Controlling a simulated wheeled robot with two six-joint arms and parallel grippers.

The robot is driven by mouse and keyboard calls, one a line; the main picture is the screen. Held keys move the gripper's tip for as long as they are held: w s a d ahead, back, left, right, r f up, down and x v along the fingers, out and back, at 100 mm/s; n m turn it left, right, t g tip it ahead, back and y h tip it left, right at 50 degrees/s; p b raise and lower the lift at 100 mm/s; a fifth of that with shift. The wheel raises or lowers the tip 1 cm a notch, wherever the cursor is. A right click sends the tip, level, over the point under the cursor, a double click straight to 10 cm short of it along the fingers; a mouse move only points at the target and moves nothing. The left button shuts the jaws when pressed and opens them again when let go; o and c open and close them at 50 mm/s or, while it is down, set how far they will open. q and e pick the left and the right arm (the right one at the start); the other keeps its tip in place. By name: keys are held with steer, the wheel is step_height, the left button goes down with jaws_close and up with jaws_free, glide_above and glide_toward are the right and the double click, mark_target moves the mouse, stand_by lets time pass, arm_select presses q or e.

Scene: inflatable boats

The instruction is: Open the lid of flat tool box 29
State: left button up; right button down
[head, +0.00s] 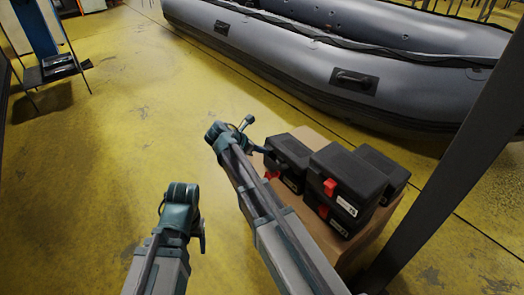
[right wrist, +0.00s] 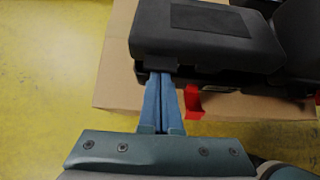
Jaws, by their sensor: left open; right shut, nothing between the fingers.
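Black flat tool boxes with red latches and white labels stand on a cardboard box; I cannot read which is 29. My right gripper (head: 262,149) is at the leftmost black tool box (head: 288,154). In the right wrist view, the blue fingers (right wrist: 162,75) are shut and empty, their tips at the front edge of this box's lid (right wrist: 195,28), partly hidden under its rim. A dark gap shows below the rim; I cannot tell how far the lid is raised. A red latch (right wrist: 193,102) hangs beside the fingers. My left gripper (head: 203,240) is open, low and away from the boxes.
Two stacked black boxes (head: 345,180) and another black box (head: 385,172) stand close on the right on the cardboard box (head: 385,222). A dark post (head: 450,150) is right of them. A grey inflatable boat (head: 330,60) lies behind.

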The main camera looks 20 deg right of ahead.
mark_target(273, 142)
steer(key=shift+w+d+r+p, duration=0.1)
steer(key=shift+d+r+p, duration=0.15)
steer(key=shift+r+p, duration=0.7)
steer(key=shift+d+r, duration=0.1)
steer(key=shift+r, duration=0.15)
steer(key=shift+w+d+r+p, duration=0.1)
steer(key=shift+d+r+p, duration=0.15)
steer(key=shift+r+p, duration=0.25)
steer(key=shift+w+d+r+p, duration=0.1)
steer(key=shift+d+r+p, duration=0.15)
steer(key=shift+r+p, duration=0.2)
steer(key=shift+d+r, duration=0.1)
steer(key=shift+d, duration=0.05)
steer(key=shift+w+d+r+p, duration=0.15)
steer(key=shift+d+r+p, duration=0.2)
steer(key=shift+r+p, duration=0.25)
steer(key=shift+w+d+r+p, duration=0.15)
steer(key=shift+d+r+p, duration=0.2)
steer(key=shift+r+p, duration=0.15)
steer(key=shift+d, duration=0.15)
